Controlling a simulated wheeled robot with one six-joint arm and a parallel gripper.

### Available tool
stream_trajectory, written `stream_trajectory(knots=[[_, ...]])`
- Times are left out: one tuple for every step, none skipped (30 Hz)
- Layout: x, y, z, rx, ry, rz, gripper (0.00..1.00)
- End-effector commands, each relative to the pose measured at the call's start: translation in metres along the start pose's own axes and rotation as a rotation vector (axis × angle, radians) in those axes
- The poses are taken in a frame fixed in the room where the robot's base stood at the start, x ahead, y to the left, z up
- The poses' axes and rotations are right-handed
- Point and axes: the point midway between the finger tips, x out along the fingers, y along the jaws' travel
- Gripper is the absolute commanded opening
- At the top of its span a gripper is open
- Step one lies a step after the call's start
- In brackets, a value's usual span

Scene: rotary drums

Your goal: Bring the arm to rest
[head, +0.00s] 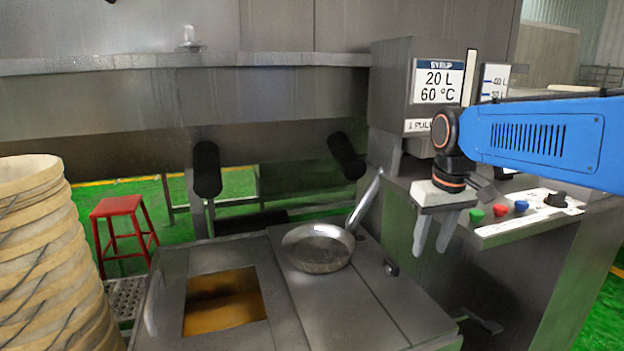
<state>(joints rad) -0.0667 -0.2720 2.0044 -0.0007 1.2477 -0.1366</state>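My gripper (433,233) hangs at the end of my blue arm on the right, with its two grey fingers pointing down. The fingers stand apart with a gap between them, and nothing shows in the gap. In the picture it is to the right of a metal pan (318,249) and to the left of the coloured buttons. I cannot tell its exact height above the metal worktop.
The pan rests on the metal worktop (385,300), its handle slanting up right. An opening (224,302) with amber contents is at left. A syrup dispenser (395,90) and button panel (525,215) stand near my arm. Stacked drums (45,260) and a red stool (122,210) are left.

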Motion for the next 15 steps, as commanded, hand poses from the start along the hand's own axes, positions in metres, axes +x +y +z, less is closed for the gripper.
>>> stream_trajectory(knots=[[0.001,0.000,0.017,0.013,0.016,0.003,0.38],[0.002,-0.001,0.026,0.021,0.026,0.005,0.38],[0.004,-0.001,0.037,0.031,0.039,0.007,0.38],[0.006,-0.001,0.046,0.038,0.047,0.008,0.38],[0.008,-0.002,0.054,0.045,0.058,0.010,0.38],[0.011,-0.002,0.065,0.055,0.070,0.012,0.38],[0.013,-0.003,0.074,0.062,0.078,0.014,0.38],[0.016,-0.003,0.082,0.070,0.089,0.015,0.38],[0.019,-0.004,0.093,0.080,0.101,0.017,0.38],[0.022,-0.005,0.101,0.087,0.110,0.018,0.38],[0.025,-0.005,0.110,0.094,0.120,0.020,0.38],[0.029,-0.006,0.120,0.104,0.132,0.022,0.38],[0.033,-0.006,0.128,0.112,0.142,0.023,0.38],[0.037,-0.007,0.137,0.120,0.150,0.024,0.38],[0.042,-0.008,0.147,0.129,0.164,0.026,0.38]])
